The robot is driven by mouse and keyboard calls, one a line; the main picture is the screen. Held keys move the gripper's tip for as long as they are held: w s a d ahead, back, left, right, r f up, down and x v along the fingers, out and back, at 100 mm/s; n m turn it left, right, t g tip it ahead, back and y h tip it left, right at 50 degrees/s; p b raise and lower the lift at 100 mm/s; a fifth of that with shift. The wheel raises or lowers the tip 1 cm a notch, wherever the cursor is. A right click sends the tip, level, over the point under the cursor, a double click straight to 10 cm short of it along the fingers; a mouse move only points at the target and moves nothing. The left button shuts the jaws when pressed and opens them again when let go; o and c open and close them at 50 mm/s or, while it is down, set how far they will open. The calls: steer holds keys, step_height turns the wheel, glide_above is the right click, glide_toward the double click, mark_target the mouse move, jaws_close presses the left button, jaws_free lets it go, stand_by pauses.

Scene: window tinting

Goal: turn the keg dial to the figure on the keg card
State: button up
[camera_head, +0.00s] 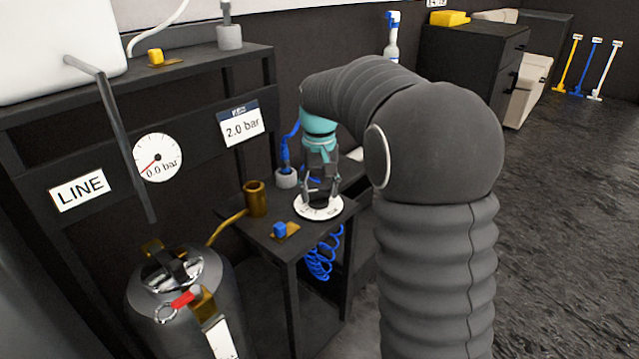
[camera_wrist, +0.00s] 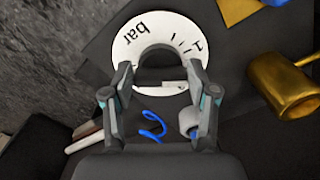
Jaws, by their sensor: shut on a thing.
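The keg dial (camera_head: 310,212) is a white disc lying flat on the dark bench's front corner. In the wrist view the dial (camera_wrist: 155,22) shows the word "bar" and several tick marks, with a dark round knob (camera_wrist: 158,57) in its middle. My gripper (camera_head: 320,193) points down over the dial and is shut on the knob, one finger on each side. In the wrist view both fingers of my gripper (camera_wrist: 160,78) frame the knob. A card (camera_head: 242,123) with a blue header reads "2.0 bar"; its header text is too small to read. The dial's set figure cannot be read.
A round gauge (camera_head: 158,158) with a red needle reads "0.0 bar", beside a LINE card (camera_head: 80,190). A steel keg (camera_head: 185,300) stands front left. Open floor lies right.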

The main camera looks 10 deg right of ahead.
mark_target(318, 192)
steer(key=shift+a+m+p, duration=0.1)
steer(key=shift+m+p, duration=0.4)
steer(key=shift+m, duration=0.8)
steer(key=shift+f, duration=0.15)
steer(key=o, duration=1.2)
steer(key=shift+c, duration=0.2)
steer(key=shift+r, duration=0.2)
step_height(318, 192, up, 12)
steer(key=shift+f, duration=0.1)
